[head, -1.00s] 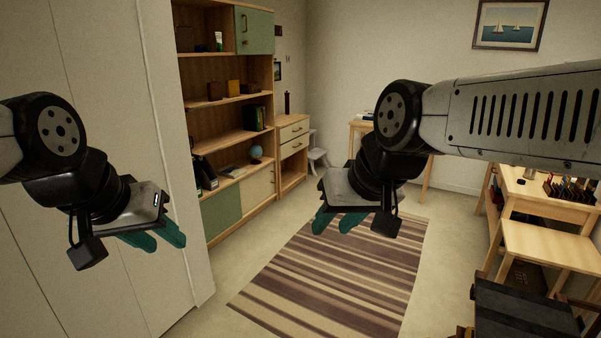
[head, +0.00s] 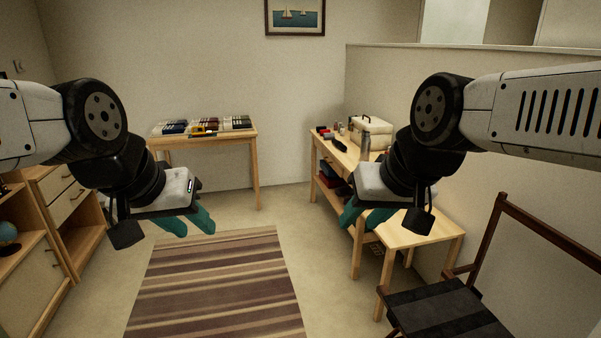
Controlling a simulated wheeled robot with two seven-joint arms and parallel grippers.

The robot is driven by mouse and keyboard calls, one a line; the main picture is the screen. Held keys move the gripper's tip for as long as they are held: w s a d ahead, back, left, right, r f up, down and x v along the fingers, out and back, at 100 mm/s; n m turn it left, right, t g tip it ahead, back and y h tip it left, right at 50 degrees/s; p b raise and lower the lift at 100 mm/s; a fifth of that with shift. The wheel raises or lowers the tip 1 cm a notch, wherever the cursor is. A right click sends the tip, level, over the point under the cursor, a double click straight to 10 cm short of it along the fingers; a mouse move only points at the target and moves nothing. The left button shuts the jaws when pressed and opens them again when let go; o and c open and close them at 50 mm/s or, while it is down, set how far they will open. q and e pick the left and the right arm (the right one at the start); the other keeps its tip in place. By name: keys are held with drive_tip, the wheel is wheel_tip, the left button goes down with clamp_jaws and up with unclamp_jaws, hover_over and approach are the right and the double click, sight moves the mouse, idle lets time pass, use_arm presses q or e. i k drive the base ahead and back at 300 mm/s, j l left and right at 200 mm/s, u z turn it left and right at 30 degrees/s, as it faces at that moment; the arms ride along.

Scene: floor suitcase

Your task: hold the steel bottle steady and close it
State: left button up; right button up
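A grey upright cylinder (head: 365,143), which looks like the steel bottle, stands on the wooden table along the right wall in the head view. It is small and far, and I cannot tell whether its top is open or where its cap is. My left gripper (head: 195,228) hangs over the floor and rug at left, its teal fingers apart and empty. My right gripper (head: 360,222) is in front of the right table in the picture, its teal fingers apart and empty. Neither gripper touches the bottle.
The right table (head: 325,142) also bears a cream case (head: 372,128) and small items. A low wooden table (head: 415,228) and a dark chair (head: 445,308) stand nearer at right. A table with folded cloths (head: 205,137) is at the back. The striped rug (head: 220,285) is clear.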

sight(366, 145)
drive_tip(key=i+z, duration=0.7)
drive_tip(key=i+j, duration=0.35)
drive_tip(key=i, duration=0.3)
drive_tip(key=i+j+z, duration=0.15)
drive_tip(key=i+j, duration=0.15)
drive_tip(key=i, duration=0.35)
drive_tip(key=i+j, duration=0.4)
drive_tip(key=i, duration=0.2)
drive_tip(key=i+j+z, duration=0.1)
drive_tip(key=i+j, duration=0.3)
drive_tip(key=i, duration=0.25)
